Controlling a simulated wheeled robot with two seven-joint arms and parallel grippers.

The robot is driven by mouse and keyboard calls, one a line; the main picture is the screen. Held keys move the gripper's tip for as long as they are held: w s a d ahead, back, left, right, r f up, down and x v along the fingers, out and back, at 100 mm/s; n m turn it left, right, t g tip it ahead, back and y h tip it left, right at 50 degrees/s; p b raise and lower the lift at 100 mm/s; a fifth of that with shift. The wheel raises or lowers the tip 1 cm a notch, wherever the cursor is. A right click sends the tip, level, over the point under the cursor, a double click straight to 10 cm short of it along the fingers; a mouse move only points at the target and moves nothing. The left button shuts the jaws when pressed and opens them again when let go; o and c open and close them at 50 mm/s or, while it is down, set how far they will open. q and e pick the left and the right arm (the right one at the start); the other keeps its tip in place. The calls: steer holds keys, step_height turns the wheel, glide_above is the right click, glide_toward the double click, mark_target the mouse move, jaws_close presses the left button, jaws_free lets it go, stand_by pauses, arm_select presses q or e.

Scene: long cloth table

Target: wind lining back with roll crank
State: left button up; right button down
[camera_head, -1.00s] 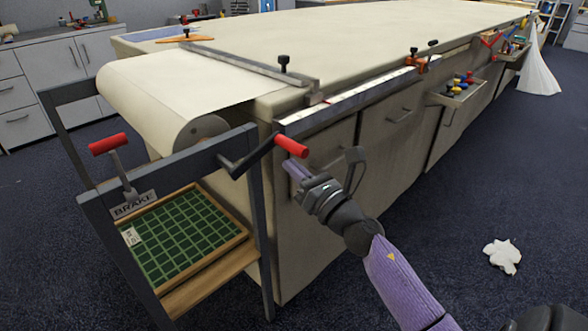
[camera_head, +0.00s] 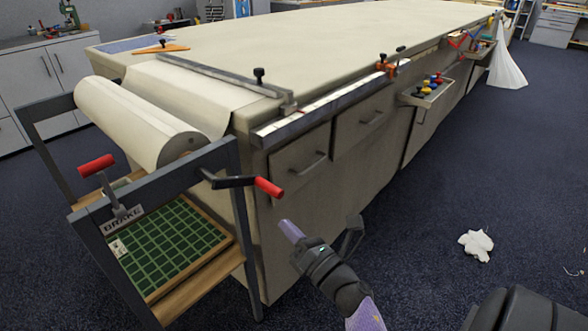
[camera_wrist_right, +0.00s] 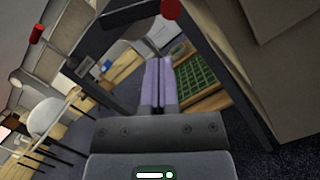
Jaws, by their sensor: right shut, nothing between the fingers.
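The cream lining roll (camera_head: 140,122) lies across a grey frame at the near end of the table. Its lining (camera_head: 190,88) runs onto the tabletop, under a grey bar. The roll crank (camera_head: 232,182) points right from the frame, with its red handle (camera_head: 268,187) at the outer end. My right gripper (camera_head: 287,228) is shut and empty, below and slightly right of the handle, apart from it. In the right wrist view its purple fingers (camera_wrist_right: 160,82) lie together, and a red handle (camera_wrist_right: 170,9) shows at the top edge. My left gripper is out of view.
A red-handled brake lever (camera_head: 97,165) stands at the frame's left. A green gridded tray (camera_head: 172,240) sits on the frame's lower shelf. Cabinet drawers with handles (camera_head: 308,163) line the table side. Floor at right is open, with a white scrap (camera_head: 476,244).

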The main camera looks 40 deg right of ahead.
mark_target(275, 189)
steer(key=w+r, duration=0.1)
steer(key=w, duration=0.1)
steer(key=w+d+r, duration=0.1)
steer(key=w, duration=0.2)
steer(key=w+d+r, duration=0.1)
steer(key=w+r, duration=0.1)
steer(key=shift+w, duration=0.15)
steer(key=shift+d+r, duration=0.3)
steer(key=shift+r, duration=0.1)
steer(key=shift+d, duration=0.1)
